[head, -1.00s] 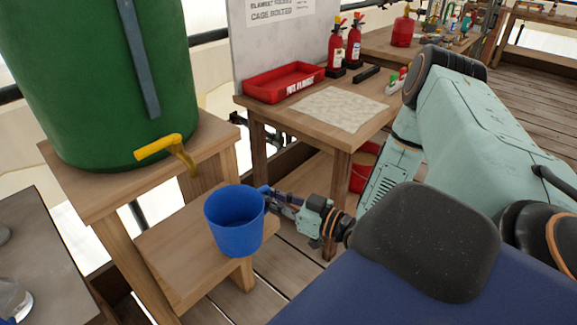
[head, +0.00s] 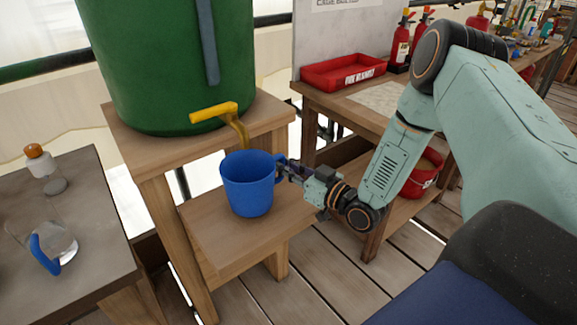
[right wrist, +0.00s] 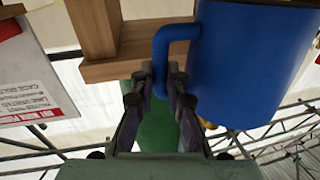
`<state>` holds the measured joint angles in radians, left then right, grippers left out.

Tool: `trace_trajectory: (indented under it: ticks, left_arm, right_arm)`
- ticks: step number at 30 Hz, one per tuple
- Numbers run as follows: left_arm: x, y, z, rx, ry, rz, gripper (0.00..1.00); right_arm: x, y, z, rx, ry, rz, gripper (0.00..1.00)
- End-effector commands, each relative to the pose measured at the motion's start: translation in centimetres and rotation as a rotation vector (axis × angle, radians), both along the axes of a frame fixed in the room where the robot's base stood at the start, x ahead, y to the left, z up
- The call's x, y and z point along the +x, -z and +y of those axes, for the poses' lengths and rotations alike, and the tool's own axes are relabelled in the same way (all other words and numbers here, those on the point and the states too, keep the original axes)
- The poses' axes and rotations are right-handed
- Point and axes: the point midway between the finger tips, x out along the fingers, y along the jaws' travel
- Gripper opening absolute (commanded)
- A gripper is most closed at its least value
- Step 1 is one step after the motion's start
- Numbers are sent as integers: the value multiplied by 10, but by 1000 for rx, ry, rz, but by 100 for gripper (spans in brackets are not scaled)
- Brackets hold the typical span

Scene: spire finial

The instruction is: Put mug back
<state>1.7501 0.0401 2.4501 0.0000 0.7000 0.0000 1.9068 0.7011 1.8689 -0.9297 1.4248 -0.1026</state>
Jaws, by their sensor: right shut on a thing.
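A blue mug (head: 250,185) is upright in the head view, in front of the green barrel's yellow tap (head: 216,113) and over the lower shelf (head: 215,230) of the wooden stand. I cannot tell whether its base touches the shelf. My right gripper (head: 284,168) is shut on the mug's handle, at the mug's right side. In the right wrist view the mug (right wrist: 245,65) fills the upper right, and its handle (right wrist: 160,60) runs down between the fingers of my right gripper (right wrist: 160,80). My left gripper is not in view.
The green barrel (head: 165,60) stands on the stand's top. At left a dark table (head: 75,180) holds a glass jug (head: 60,245) and an orange-capped bottle (head: 40,160). At right a wooden bench holds a red tray (head: 343,72); a red bucket (head: 425,175) is below.

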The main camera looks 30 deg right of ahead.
Motion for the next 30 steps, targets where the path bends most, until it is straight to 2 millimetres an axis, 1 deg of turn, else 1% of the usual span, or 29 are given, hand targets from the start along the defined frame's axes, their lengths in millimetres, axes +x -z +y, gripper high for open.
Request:
trace_trajectory:
  ticks: [1,5,14,19,20,21,27,28,30]
  left_arm:
    - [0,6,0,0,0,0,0]
    - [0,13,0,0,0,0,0]
    - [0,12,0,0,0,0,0]
    - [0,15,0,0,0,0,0]
    - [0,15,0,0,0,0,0]
    - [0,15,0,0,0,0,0]
    - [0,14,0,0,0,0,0]
    - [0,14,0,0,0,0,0]
    - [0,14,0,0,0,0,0]
  right_arm:
    - [0,10,0,0,-1,1,0]
    - [0,22,0,1,-1,1,0]
    - [0,21,0,1,0,-1,0]
    - [0,25,0,0,-1,0,0]
    - [0,25,0,0,0,1,14]
    - [0,25,0,0,0,1,18]
    - [0,25,0,0,0,1,35]
    - [0,25,0,0,0,1,36]
    - [0,25,0,0,0,1,36]
